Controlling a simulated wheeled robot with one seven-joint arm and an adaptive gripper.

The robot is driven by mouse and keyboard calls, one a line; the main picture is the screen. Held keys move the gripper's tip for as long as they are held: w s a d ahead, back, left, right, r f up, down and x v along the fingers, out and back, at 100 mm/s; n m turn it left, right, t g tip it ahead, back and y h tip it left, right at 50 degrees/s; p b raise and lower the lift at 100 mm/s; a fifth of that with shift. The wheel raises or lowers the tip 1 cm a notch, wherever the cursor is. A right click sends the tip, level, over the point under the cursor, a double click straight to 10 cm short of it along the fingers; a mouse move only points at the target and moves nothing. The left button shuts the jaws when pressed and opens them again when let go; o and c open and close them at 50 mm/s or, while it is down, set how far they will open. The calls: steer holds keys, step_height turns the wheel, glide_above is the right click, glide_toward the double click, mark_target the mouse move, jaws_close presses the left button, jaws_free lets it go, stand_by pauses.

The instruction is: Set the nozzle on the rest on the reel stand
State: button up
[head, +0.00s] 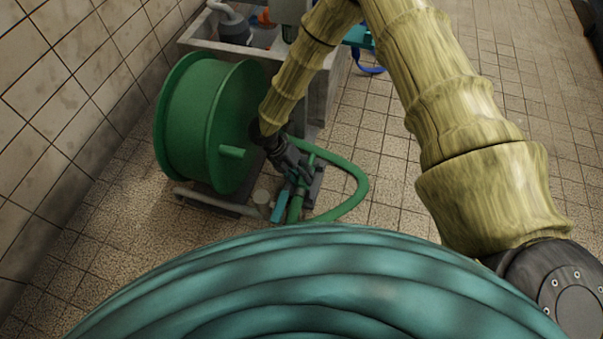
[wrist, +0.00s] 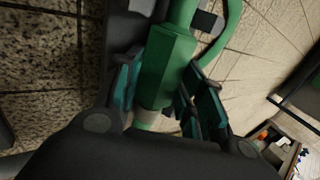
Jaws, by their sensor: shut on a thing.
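My gripper (head: 297,194) reaches down beside the green hose reel (head: 205,125). In the wrist view its teal-padded fingers (wrist: 158,98) are shut on the green nozzle (wrist: 166,65), which has a faceted body and a pale end towards the palm. In the head view the nozzle (head: 295,205) is partly hidden by the fingers. A green hose (head: 362,185) loops from it to the right. The reel stand's grey base (head: 218,204) shows low beside the gripper.
A grey trough (head: 335,95) with pipe fittings stands behind the reel. A tiled wall (head: 70,100) is on the left. Tiled floor (head: 385,130) is open at the right. A large teal ribbed form (head: 320,285) fills the lower foreground.

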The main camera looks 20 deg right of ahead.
steer(key=o, duration=1.4)
steer(key=shift+c, duration=0.2)
step_height(320, 180, up, 10)
steer(key=shift+r, duration=0.1)
